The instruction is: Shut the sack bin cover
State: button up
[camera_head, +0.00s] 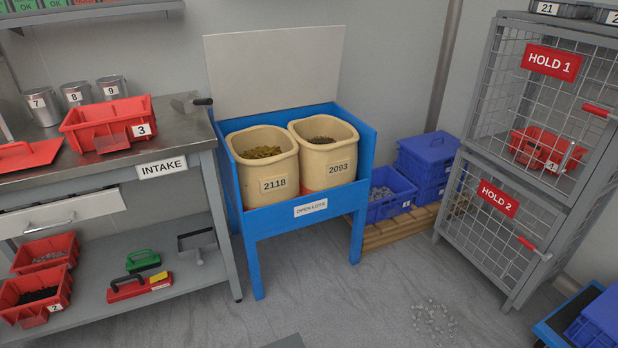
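The sack bin (284,228) is a blue stand on legs, labelled OPEN LOTS, against the back wall. Its cover (272,75) is a flat pale panel that stands raised and upright behind the bin, so the bin is open. Two tan sacks sit inside: sack 2118 (258,172) on the left with yellowish-brown contents, and sack 2093 (328,165) on the right with darker brown contents. Both sack rims rise around the bin's top edge. My gripper is not in view.
Left of the bin is the steel INTAKE bench (165,150) with red bin 3 (108,122) and a scoop (190,103) near its edge. Blue crates (428,158) and wire HOLD cages (545,120) stand right. Pebbles (433,318) lie on otherwise largely clear floor in front.

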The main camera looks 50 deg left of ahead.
aim_at(252, 72)
jog(key=z, duration=0.05)
jog(key=k, duration=1.6)
jog(key=u, duration=1.8)
jog(key=i, duration=0.65)
jog(key=z, duration=0.25)
